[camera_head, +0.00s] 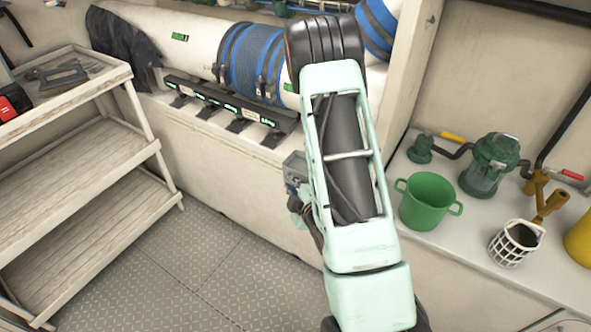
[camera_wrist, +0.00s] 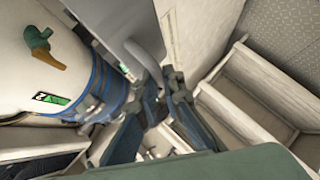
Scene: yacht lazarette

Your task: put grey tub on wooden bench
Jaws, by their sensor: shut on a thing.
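The grey tub (camera_wrist: 115,22) shows partly at the top of the wrist view, with a curved grey handle. My gripper (camera_wrist: 167,85) is shut on this handle, its two dark fingers on either side of it. In the head view my arm hides most of the gripper, and only a small grey part shows left of the arm, so the tub's tilt is unclear. The wooden bench (camera_head: 80,185), a pale tiered stand, is at the left of the head view, apart from the gripper. It also shows at the right of the wrist view (camera_wrist: 238,112).
Tools lie on the bench's top tier, among them a grey one (camera_head: 62,75) and a red one (camera_head: 10,105). A green tub (camera_head: 427,203) and a white basket (camera_head: 514,245) stand on the right counter. The metal floor (camera_head: 190,255) is clear.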

